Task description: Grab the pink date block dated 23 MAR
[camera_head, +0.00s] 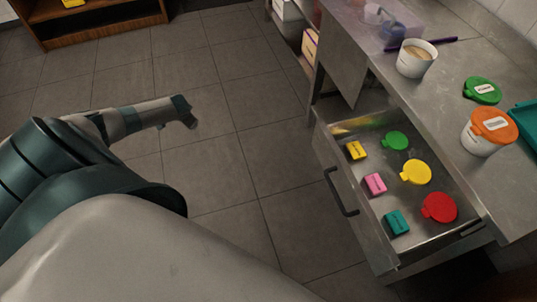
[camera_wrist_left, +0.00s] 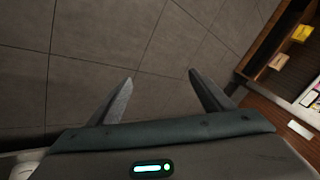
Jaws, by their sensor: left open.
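The pink date block (camera_head: 375,184) lies in the open metal drawer (camera_head: 345,172), in the left column between a yellow block (camera_head: 356,150) and a teal block (camera_head: 397,222). Its printing is too small to read. My left gripper (camera_head: 190,115) is over the floor, well to the left of the drawer and apart from it. In the left wrist view its two fingers (camera_wrist_left: 165,95) are spread with nothing between them. My right gripper is in neither view.
Green (camera_head: 395,140), yellow (camera_head: 416,172) and red (camera_head: 439,207) lids lie in the drawer beside the blocks. The drawer handle (camera_head: 341,192) juts toward the floor. On the counter stand a white tub (camera_head: 415,59) and an orange-lidded tub (camera_head: 487,132). Floor left of the drawer is clear.

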